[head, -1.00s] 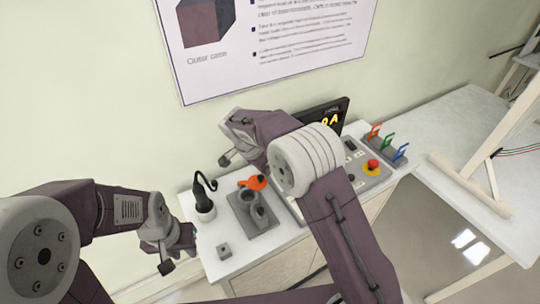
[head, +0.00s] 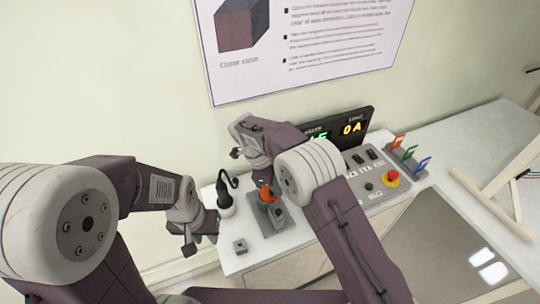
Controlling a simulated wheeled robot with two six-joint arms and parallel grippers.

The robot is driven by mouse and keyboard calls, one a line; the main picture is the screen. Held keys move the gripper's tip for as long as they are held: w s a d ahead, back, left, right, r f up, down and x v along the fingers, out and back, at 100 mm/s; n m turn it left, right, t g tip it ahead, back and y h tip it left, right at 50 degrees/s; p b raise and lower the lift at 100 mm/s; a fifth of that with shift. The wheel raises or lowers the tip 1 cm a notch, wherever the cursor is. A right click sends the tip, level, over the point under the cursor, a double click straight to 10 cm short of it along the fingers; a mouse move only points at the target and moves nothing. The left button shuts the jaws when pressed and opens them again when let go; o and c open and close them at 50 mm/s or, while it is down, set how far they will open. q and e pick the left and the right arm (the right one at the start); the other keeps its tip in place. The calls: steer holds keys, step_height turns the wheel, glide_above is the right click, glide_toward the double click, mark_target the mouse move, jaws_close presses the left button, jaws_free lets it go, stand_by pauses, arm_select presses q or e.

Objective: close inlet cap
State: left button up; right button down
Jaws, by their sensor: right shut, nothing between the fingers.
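The orange cap (head: 267,193) shows at the grey inlet block (head: 270,220) on the white bench. My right gripper (head: 264,183) hangs from its wrist just above the orange cap, which it partly hides. That gripper is shut and empty. I cannot tell whether it touches the cap or how far the cap is tilted. My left gripper (head: 190,247) is at the left, in front of the bench's left edge and apart from the inlet block. Its fingers are too small and dark to tell open from shut.
A black cable plug in a white holder (head: 226,210) stands left of the block. A control panel (head: 372,177) with a red button and a lit display (head: 352,128) stand to the right. Coloured tabs (head: 408,153) stand beyond.

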steer(key=shift+s+a, duration=0.35)
steer(key=shift+a, duration=0.15)
steer(key=shift+s+a, duration=0.1)
stand_by(0.4)
steer(key=shift+a+r+p, duration=0.15)
steer(key=shift+a+p, duration=0.15)
steer(key=shift+p, duration=0.5)
steer(key=shift+w+a, duration=0.15)
steer(key=shift+w, duration=0.1)
